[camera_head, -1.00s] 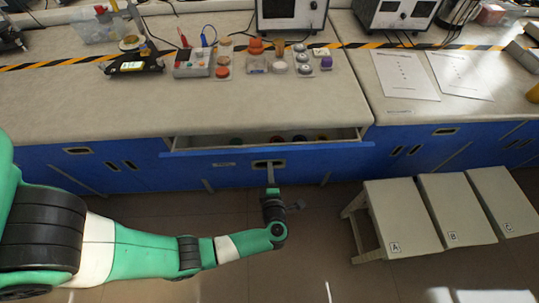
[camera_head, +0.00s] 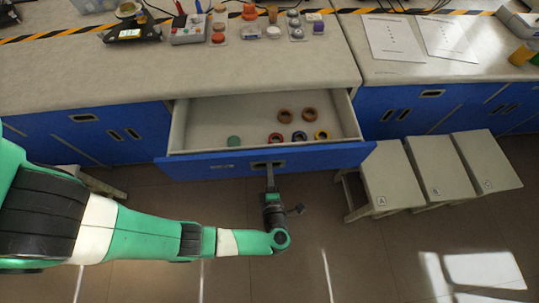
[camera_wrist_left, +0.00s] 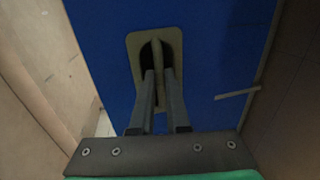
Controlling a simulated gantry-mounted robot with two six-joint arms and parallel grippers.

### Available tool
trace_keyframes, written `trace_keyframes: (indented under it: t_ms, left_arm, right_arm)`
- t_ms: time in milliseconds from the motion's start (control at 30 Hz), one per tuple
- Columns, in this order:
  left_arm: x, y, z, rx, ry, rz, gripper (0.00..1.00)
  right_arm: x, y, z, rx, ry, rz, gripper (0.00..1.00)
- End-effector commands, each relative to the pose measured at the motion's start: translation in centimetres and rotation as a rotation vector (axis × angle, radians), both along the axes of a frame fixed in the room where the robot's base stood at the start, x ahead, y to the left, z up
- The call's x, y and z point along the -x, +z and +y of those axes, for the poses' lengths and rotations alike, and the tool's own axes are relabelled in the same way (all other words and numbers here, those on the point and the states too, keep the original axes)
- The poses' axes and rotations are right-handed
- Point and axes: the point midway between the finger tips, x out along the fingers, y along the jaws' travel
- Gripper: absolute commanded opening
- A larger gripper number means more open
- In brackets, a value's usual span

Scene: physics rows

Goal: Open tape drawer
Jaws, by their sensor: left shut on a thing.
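The tape drawer (camera_head: 225,162) has a blue front and stands pulled well out from under the bench. Its pale interior (camera_head: 250,113) shows several tape rolls: two brown ones (camera_head: 297,115) at the back and green, red, dark and yellow ones along the front. My left gripper (camera_head: 268,170) is at the drawer front, shut on the recessed handle. In the left wrist view, its two fingers (camera_wrist_left: 158,78) reach into the beige handle (camera_wrist_left: 133,47) on the blue front and close around its middle bar. My right gripper is not in view.
The bench top (camera_head: 100,75) holds a device with dials (camera_head: 188,30) and small coloured parts along the back. Several stools (camera_head: 395,175) stand right of the drawer, close to its right end. Floor (camera_head: 330,240) in front is clear.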

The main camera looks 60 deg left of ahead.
Motion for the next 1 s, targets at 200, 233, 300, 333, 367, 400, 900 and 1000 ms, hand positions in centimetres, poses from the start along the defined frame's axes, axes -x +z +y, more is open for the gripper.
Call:
trace_keyframes:
  t_ms: [200,233,300,333,367,400,900,1000]
  left_arm:
    - [0.0,0.0,0.0,0.000,0.000,-0.001,0.00]
    - [0.0,0.0,0.0,0.000,0.000,0.000,0.00]
    - [0.0,0.0,0.0,0.000,0.000,0.000,0.24]
    - [0.0,0.0,0.0,0.000,0.000,0.000,0.26]
    - [0.0,0.0,0.0,0.000,0.000,0.000,0.26]
    - [0.0,0.0,0.0,0.000,0.000,0.000,0.26]
    - [1.4,1.2,-4.4,0.002,-0.009,-0.001,0.26]
    - [2.3,1.7,-6.7,0.001,-0.007,0.000,0.26]
  right_arm:
    - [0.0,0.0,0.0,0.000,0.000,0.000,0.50]
    - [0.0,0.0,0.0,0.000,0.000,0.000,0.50]
    - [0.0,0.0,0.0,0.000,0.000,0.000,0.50]
    - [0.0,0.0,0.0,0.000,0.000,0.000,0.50]
    - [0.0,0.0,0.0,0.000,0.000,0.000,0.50]
    - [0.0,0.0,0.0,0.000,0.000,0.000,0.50]
    - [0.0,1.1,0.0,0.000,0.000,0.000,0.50]
    - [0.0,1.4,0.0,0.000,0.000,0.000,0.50]
